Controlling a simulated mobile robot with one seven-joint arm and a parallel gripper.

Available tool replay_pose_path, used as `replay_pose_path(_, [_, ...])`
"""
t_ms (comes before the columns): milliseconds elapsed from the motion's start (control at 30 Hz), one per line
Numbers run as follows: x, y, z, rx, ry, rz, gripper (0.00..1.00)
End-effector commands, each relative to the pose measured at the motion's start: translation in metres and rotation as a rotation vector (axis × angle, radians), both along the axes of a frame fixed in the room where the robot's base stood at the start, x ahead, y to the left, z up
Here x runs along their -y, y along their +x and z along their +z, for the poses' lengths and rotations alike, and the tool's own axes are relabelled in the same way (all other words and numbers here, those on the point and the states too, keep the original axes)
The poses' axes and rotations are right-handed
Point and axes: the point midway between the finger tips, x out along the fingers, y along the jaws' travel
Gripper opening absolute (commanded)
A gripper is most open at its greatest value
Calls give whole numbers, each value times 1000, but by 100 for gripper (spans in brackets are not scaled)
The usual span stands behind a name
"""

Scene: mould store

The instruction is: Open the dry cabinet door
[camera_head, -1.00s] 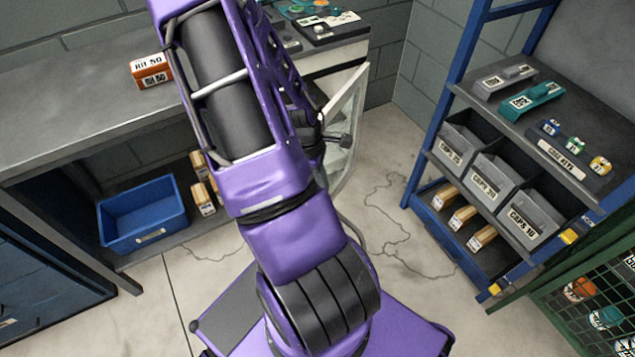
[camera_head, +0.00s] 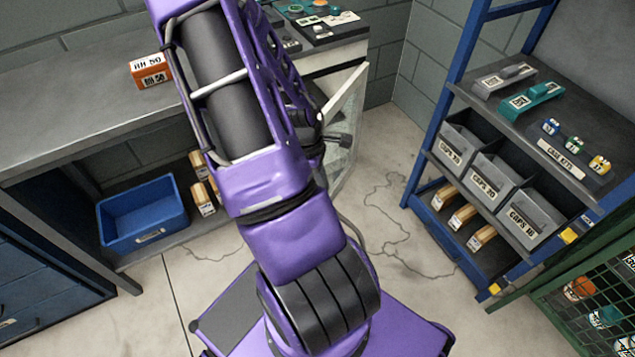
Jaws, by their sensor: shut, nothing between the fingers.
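The dry cabinet (camera_head: 335,60) is a pale cabinet at the end of the bench, mostly hidden behind my arm. Its white-framed glass door (camera_head: 350,108) stands swung out from the front, at a wide angle, with its near part hidden by my arm. The dark end of my gripper (camera_head: 342,139) shows just right of my forearm, over the lower part of the door. It looks shut and empty. Whether it touches the door I cannot tell.
A grey bench (camera_head: 75,125) runs left, with an orange box (camera_head: 150,71) on top and a blue bin (camera_head: 142,215) below. A blue rack (camera_head: 425,140) with grey bins stands right, a green mesh cage (camera_head: 560,290) at lower right. Floor between door and rack is clear except thin cables.

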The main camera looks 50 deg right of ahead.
Motion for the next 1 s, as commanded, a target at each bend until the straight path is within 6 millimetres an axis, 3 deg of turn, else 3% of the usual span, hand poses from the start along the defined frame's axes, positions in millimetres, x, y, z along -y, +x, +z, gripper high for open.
replay_pose_path(533, [0,1,4,0,0,1,0])
replay_pose_path(1000, [-7,22,59,1,0,6,0])
